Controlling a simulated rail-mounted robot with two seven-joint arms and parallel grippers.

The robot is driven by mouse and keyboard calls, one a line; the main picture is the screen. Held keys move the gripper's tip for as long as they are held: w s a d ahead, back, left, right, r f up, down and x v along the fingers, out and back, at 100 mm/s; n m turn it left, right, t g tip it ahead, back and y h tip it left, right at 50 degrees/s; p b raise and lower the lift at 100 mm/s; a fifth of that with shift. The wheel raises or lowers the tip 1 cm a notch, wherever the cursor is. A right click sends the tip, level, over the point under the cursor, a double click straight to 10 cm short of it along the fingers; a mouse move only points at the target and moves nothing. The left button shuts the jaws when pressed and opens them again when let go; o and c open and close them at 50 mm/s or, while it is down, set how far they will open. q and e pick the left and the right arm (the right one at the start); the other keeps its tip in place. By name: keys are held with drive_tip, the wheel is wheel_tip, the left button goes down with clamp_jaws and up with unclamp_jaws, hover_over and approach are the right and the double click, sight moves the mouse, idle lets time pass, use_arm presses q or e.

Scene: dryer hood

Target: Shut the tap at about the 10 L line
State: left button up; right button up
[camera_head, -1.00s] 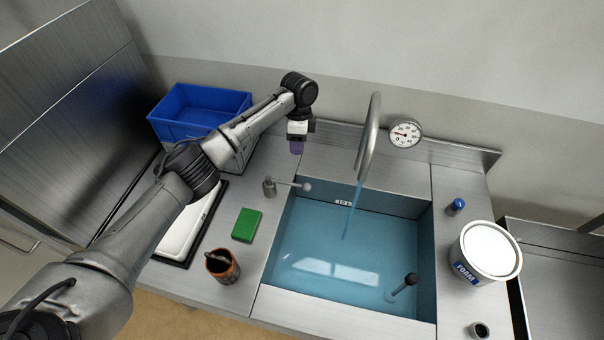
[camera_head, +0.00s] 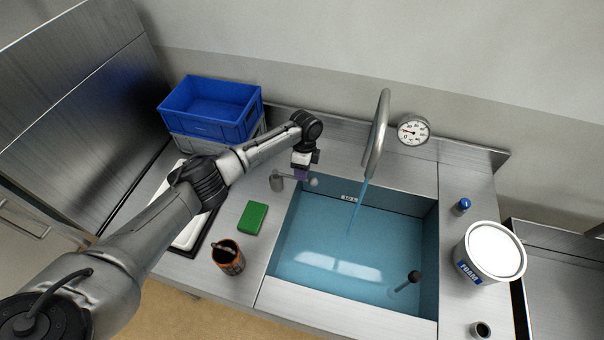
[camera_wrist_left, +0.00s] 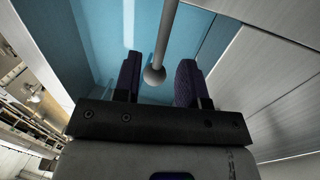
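The tap's lever post (camera_head: 277,182) stands left of the basin, its lever ending in a pale ball knob (camera_head: 314,182). My left gripper (camera_head: 301,175) is at the lever, fingers pointing down. In the left wrist view my left gripper (camera_wrist_left: 157,82) is open, with the lever's ball knob (camera_wrist_left: 154,75) between the two purple fingers, nearer the left one. Water (camera_head: 352,218) runs from the curved spout (camera_head: 378,135) into the basin. The 10 L label (camera_head: 349,198) is on the basin's back wall; the water surface (camera_head: 315,240) looks a little below it. My right gripper is not in view.
Left of the basin are a green sponge (camera_head: 252,218), an orange-brown cup (camera_head: 228,257) and stacked crates (camera_head: 211,103). A dial gauge (camera_head: 413,130) is behind. A dark-knobbed plug handle (camera_head: 413,277) stands in the water. A foam tub (camera_head: 488,253) is at right.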

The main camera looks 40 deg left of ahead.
use_arm(q)
drive_tip(key=shift+s+d+f, duration=0.1)
drive_tip(key=shift+s+f, duration=0.1)
drive_tip(key=shift+f, duration=0.9)
drive_tip(key=shift+c, duration=0.4)
clamp_jaws()
